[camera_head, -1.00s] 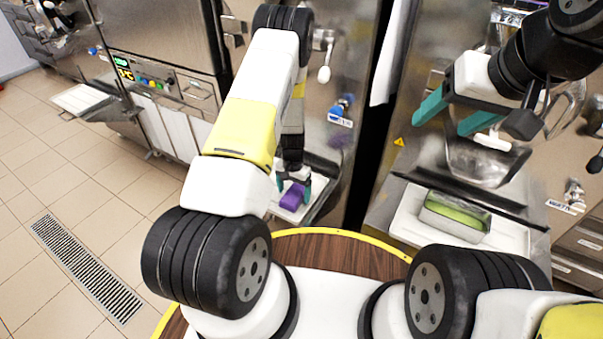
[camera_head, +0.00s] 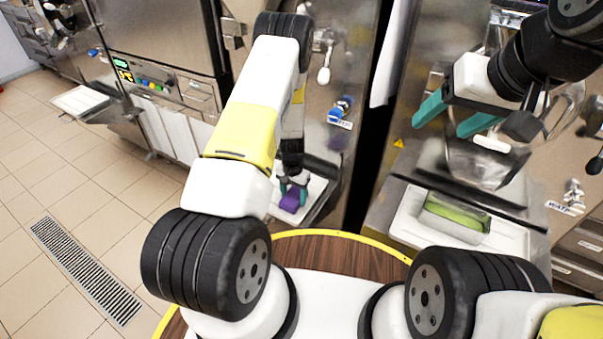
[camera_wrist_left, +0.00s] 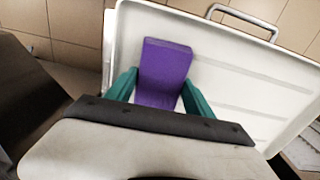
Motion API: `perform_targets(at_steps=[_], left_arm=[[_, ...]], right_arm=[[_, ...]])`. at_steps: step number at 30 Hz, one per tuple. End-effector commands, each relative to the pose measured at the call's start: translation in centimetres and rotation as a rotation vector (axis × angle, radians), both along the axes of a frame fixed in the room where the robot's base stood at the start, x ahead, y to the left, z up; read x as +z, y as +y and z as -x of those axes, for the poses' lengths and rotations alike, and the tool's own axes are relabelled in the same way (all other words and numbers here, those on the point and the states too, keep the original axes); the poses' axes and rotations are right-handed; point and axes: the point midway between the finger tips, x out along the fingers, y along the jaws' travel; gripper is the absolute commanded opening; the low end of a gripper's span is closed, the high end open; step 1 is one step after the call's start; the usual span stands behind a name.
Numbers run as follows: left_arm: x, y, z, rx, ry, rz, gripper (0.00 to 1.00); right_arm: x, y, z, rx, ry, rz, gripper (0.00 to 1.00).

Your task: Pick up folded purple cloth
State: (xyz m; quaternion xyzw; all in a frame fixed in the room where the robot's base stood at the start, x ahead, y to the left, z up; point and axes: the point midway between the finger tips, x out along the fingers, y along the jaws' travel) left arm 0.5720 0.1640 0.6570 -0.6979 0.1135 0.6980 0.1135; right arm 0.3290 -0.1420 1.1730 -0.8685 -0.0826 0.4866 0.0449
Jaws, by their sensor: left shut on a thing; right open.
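The folded purple cloth (camera_head: 291,200) is at the white tray (camera_head: 314,190) low in front of the middle machine. It also shows in the left wrist view as a flat purple block (camera_wrist_left: 163,70) between two teal fingers. My left gripper (camera_wrist_left: 161,92) is shut on the cloth, one finger at each side. In the head view this left gripper (camera_head: 293,190) points down at the tray and partly covers the cloth. I cannot tell whether the cloth still touches the tray. My right gripper (camera_head: 452,118) is open and empty, up near the machine at the right.
My round wooden base top with a yellow rim lies in front. The tiled floor at left is clear, with a drain grate (camera_head: 85,268).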

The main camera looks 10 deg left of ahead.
Motion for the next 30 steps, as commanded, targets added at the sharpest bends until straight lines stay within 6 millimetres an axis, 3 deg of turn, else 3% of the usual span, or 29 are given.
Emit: perform_targets(at_steps=[10, 24, 30], left_arm=[[3.5, 0.0, -0.1, 0.000, -0.003, 0.000, 0.21], [4.5, -3.9, 10.8, -0.003, 0.003, 0.000, 0.21], [4.8, -5.1, 13.9, -0.001, 0.002, 0.000, 0.21]], right_arm=[[0.0, 0.0, 0.0, 0.000, 0.000, 0.000, 0.63], [0.0, 0.0, 0.0, 0.000, 0.000, 0.000, 0.63], [0.0, 0.0, 0.0, 0.000, 0.000, 0.000, 0.63]])
